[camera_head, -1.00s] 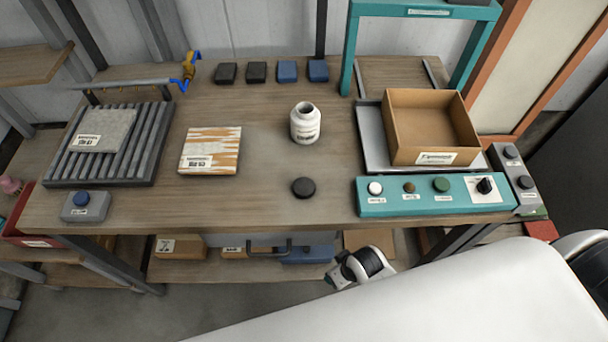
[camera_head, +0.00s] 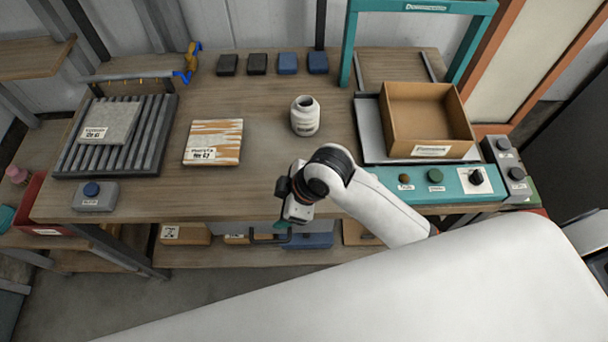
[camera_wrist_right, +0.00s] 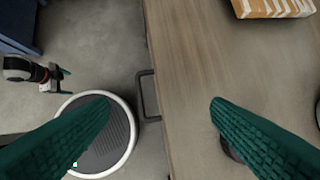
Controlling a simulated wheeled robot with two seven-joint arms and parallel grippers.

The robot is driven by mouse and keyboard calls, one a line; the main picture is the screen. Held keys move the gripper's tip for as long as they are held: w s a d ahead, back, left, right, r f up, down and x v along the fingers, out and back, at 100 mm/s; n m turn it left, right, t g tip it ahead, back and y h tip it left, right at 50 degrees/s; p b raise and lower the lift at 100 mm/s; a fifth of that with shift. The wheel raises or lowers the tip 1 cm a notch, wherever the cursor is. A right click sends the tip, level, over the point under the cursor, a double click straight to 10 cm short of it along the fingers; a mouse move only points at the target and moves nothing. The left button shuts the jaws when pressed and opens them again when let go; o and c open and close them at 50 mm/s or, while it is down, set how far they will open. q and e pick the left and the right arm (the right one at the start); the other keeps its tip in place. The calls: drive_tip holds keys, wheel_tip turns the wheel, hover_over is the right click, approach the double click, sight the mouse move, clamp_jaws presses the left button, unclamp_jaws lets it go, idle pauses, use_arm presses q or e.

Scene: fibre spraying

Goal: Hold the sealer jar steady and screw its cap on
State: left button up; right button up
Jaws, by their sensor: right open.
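The sealer jar (camera_head: 305,116) is white, upright and without a cap on its dark open mouth, in the middle of the bench. My right gripper (camera_head: 283,225) is at the bench's front edge, in front of the jar and apart from it. In the right wrist view its two teal fingers (camera_wrist_right: 160,100) are wide apart with nothing between them. A dark round thing, probably the black cap (camera_wrist_right: 230,149), lies on the bench, mostly hidden behind one finger. In the head view my right arm hides the cap. My left gripper (camera_wrist_right: 60,77) shows small in the right wrist view; its jaws are unclear.
A teal button panel (camera_head: 455,185) and a cardboard box (camera_head: 430,150) on a tray stand at the right. A striped orange-white tile (camera_head: 213,142) and a grey ribbed rack (camera_head: 150,140) are at the left. Several small blocks (camera_head: 288,63) line the back. Bench around the jar is clear.

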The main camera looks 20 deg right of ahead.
drive_tip(key=w+d+r+n+g+h, duration=0.2)
drive_tip(key=w+d+r+n+h, duration=0.2)
drive_tip(key=n, duration=0.6)
drive_tip(key=w+d+r, duration=0.2)
drive_tip(key=w+r, duration=0.1)
drive_tip(key=w, duration=0.1)
drive_tip(key=shift+w+d+r+n+g, duration=0.2)
drive_tip(key=shift+w+d+n+g, duration=0.1)
drive_tip(key=shift+n+g, duration=0.1)
wheel_tip(320, 180, down, 7)
drive_tip(key=shift+r+p, duration=0.1)
drive_tip(key=shift+p, duration=0.8)
